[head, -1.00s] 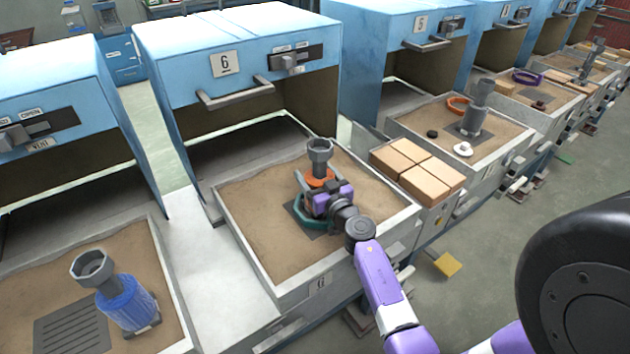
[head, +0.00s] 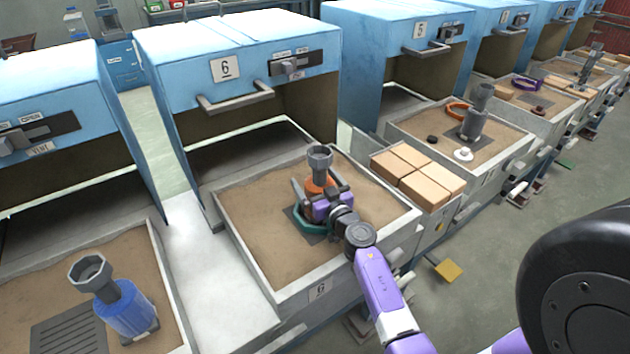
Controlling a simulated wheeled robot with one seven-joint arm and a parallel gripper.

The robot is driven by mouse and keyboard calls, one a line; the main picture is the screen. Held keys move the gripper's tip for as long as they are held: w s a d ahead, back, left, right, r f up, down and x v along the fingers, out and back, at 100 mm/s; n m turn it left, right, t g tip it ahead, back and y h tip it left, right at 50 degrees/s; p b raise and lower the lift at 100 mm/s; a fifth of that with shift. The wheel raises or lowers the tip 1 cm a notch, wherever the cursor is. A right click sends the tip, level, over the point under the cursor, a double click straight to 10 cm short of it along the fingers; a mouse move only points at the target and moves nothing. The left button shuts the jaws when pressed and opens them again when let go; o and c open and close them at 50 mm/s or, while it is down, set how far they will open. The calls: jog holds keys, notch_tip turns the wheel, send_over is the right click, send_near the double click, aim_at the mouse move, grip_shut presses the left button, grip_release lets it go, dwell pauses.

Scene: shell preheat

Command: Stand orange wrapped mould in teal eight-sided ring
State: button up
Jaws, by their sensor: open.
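The orange wrapped mould (head: 318,183) stands upright in the sand bed in front of the oven numbered 6, with a grey cup-shaped top (head: 319,157) above it. The teal eight-sided ring (head: 304,224) lies low around the mould's foot, on a dark plate. My gripper (head: 319,194) is open, with its fingers around or close beside the mould. My gripper's body hides the mould's lower part and the near right of the ring, so I cannot tell whether the mould's base rests fully inside the ring.
A tan sand bed (head: 255,245) with a pale rim surrounds the mould. Cardboard-coloured blocks (head: 417,172) sit to the right. A blue wrapped mould (head: 124,308) stands in the left bed. The blue oven (head: 235,65) stands behind. Sand left of the ring is clear.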

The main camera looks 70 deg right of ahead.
jog(key=shift+r, duration=0.4)
jog(key=v, duration=1.2)
jog(key=s+a+n+t+y, duration=0.25)
jog(key=a+n+y, duration=0.2)
jog(key=a, duration=1.65)
jog(key=s+a+r+n+g+y, duration=0.1)
jog(key=s+a+r+n+y, duration=0.2)
jog(key=s+a+r+y, duration=0.4)
jog(key=s+a+r+p, duration=0.1)
jog(key=s+a, duration=0.5)
jog(key=a, duration=0.2)
jog(key=shift+s+a, duration=0.2)
jog(key=shift+a, duration=0.15)
jog(key=shift+n, duration=0.25)
